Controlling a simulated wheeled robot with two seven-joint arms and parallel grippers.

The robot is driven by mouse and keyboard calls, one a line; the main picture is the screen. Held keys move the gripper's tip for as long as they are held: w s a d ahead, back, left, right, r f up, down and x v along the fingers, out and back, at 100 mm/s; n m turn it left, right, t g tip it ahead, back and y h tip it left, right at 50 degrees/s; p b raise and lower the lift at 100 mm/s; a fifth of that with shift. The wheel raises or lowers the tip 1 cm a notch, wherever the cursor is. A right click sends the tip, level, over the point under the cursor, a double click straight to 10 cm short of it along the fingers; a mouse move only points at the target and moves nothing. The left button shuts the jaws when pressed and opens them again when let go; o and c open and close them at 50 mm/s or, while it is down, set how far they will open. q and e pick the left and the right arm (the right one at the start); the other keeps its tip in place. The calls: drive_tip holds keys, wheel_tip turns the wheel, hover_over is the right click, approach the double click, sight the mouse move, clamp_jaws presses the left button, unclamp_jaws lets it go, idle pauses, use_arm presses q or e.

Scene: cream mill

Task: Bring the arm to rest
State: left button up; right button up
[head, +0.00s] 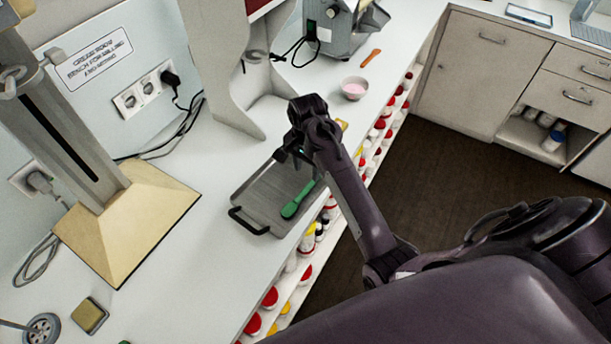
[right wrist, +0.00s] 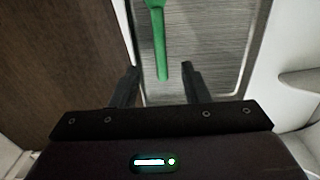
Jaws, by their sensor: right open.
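My right arm reaches in from the lower right in the head view. Its gripper (head: 289,155) is over the far end of a grey metal tray (head: 262,190) on the white bench. The tool's other end is not clear. My left gripper is not in view.
A stand with a tan base (head: 125,215) is left of the tray. A grey upright housing (head: 228,100) stands behind it. A bowl with pink contents (head: 354,88) and an orange tool (head: 371,58) are farther back. Red-topped containers (head: 270,298) fill the shelf below the bench edge.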

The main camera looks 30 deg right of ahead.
drive_tip(key=shift+r, duration=0.4)
